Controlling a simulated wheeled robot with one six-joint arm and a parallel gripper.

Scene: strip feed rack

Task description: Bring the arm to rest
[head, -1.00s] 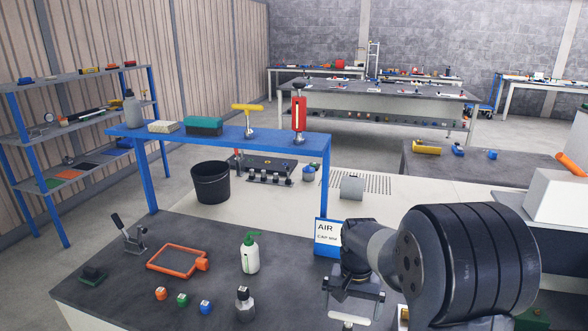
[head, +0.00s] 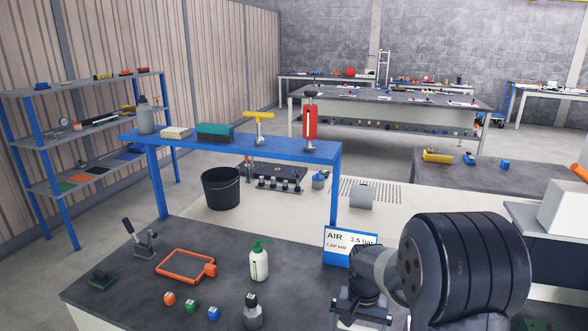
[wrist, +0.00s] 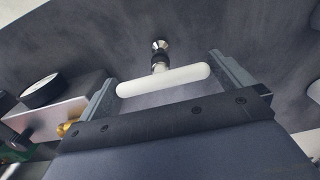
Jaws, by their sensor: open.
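My gripper (head: 362,312) is in the lower right of the head view, in front of the dark bench and below the AIR sign. In the wrist view my gripper (wrist: 160,88) has its two fingers wide apart. A white rounded bar (wrist: 163,80) on a small metal stem shows between the fingers there, and I cannot tell whether they touch it.
The AIR sign (head: 349,246) stands just behind my gripper. A green-topped bottle (head: 259,262), a grey bottle (head: 252,314) and an orange frame (head: 186,265) are on the bench. A blue rack (head: 240,145) stands behind. A gauge (wrist: 40,92) is at the wrist view's left.

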